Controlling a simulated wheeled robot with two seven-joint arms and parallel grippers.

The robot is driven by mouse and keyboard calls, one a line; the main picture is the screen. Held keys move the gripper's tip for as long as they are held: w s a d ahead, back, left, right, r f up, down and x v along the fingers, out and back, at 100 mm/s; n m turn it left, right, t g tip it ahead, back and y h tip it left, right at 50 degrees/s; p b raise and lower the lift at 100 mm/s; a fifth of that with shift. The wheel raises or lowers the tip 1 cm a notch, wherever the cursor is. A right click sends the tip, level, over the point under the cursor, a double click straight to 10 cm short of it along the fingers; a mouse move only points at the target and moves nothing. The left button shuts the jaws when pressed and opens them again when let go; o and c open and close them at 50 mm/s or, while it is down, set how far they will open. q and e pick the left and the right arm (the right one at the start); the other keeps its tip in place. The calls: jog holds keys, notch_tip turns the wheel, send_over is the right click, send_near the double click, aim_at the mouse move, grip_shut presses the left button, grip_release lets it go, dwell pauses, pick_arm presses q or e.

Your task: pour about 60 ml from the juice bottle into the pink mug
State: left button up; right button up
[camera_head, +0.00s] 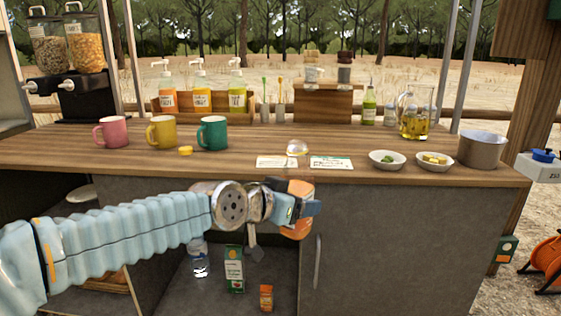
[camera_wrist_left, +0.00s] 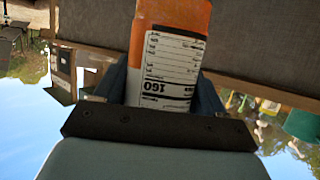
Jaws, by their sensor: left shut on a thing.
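The pink mug (camera_head: 114,132) stands upright at the left of the wooden counter. My left gripper (camera_head: 303,208) is in front of the counter's front edge, below the counter top and well to the right of the mug. It is shut on the orange juice bottle (camera_head: 298,228), which shows above and below the fingers. In the left wrist view the bottle (camera_wrist_left: 172,62) sits between both fingers, with a white printed label facing the camera. The bottle's cap or mouth cannot be made out. My right gripper is not in view.
A yellow mug (camera_head: 161,133) and a teal mug (camera_head: 212,134) stand right of the pink mug. A yellow lid-like piece (camera_head: 185,151), a clear dome (camera_head: 297,147), cards and two small bowls (camera_head: 388,160) line the front. A metal pot (camera_head: 482,150) stands far right.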

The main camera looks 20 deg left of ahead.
pick_arm(q)
jog(key=w+a+f+n+y, duration=0.1)
jog(key=w+f+n+y, duration=0.1)
jog(key=f, duration=1.3)
jog(key=w+a+f+n+t+y, duration=0.1)
jog(key=w+f, duration=0.3)
jog(key=f, duration=1.1)
jog(key=shift+a+f+n+y, duration=0.15)
jog(key=shift+n+y, duration=0.25)
jog(key=shift+y, duration=0.3)
